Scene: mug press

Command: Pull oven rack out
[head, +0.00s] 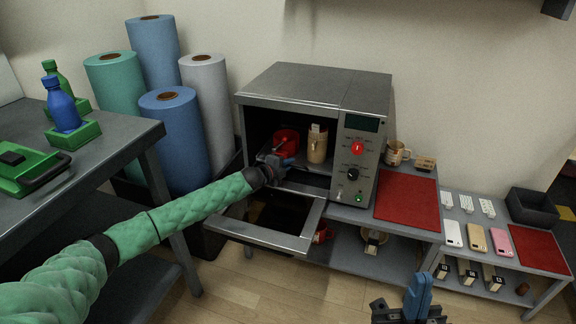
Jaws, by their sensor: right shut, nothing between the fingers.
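The oven (310,85) is a grey metal box with a control panel on its right side. Its door (305,238) is folded down open. Inside, a red mug (287,140) and a tan mug (317,146) stand at rack height; the rack (318,172) shows only as a grey strip beneath them, much of it in shadow. My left gripper (284,162) is at the oven opening, close to the rack's front edge below the red mug; its fingers are too small and dark to read. My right gripper (410,308) is shut and empty at the bottom of the view, away from the oven.
A red mat (407,202) lies right of the oven, with a mug (396,153) behind it. Phones and a dark bin (534,207) stand on the lower right table. Fabric rolls (177,130) stand left of the oven. A left table (110,140) holds bottles.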

